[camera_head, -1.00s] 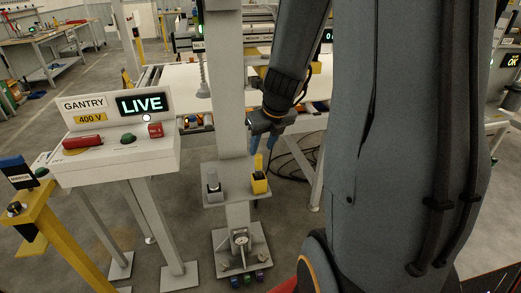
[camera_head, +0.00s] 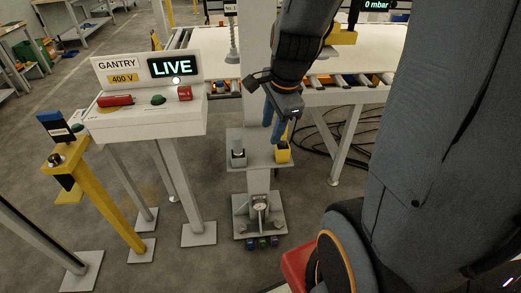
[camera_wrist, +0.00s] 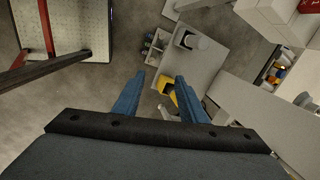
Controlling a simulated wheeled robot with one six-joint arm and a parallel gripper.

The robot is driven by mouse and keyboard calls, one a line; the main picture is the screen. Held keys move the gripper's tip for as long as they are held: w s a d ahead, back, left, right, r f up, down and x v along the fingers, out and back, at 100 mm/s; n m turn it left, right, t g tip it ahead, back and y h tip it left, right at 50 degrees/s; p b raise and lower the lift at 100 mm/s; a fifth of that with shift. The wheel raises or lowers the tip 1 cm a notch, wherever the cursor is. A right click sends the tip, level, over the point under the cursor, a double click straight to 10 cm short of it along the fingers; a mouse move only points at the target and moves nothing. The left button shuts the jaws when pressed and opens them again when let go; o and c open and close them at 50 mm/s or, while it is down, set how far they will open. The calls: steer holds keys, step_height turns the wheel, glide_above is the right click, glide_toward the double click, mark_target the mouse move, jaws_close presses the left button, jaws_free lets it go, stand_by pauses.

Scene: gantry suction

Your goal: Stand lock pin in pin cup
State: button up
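A yellow cup (camera_head: 282,155) stands on the right of a small grey shelf on a post. A slim yellow piece (camera_head: 285,135) rises above it, partly behind my gripper; I take it for the lock pin. A grey holder (camera_head: 239,158) stands on the left of the shelf; its contents are unclear. My gripper (camera_head: 272,130) is above the shelf, its blue fingers just left of the yellow piece.
The gantry control box (camera_head: 145,120), reading LIVE, stands left of the shelf. A yellow stand (camera_head: 105,195) is farther left. A gauge (camera_head: 260,206) and several small coloured blocks (camera_head: 262,243) are at the post's base. A conveyor (camera_head: 350,95) runs behind. Cables lie on the floor at right.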

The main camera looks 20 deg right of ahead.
steer(key=s+a+f+n+g, duration=0.1)
steer(key=s+a+n, duration=0.5)
steer(key=n, duration=1.2)
steer(key=shift+f, duration=0.4)
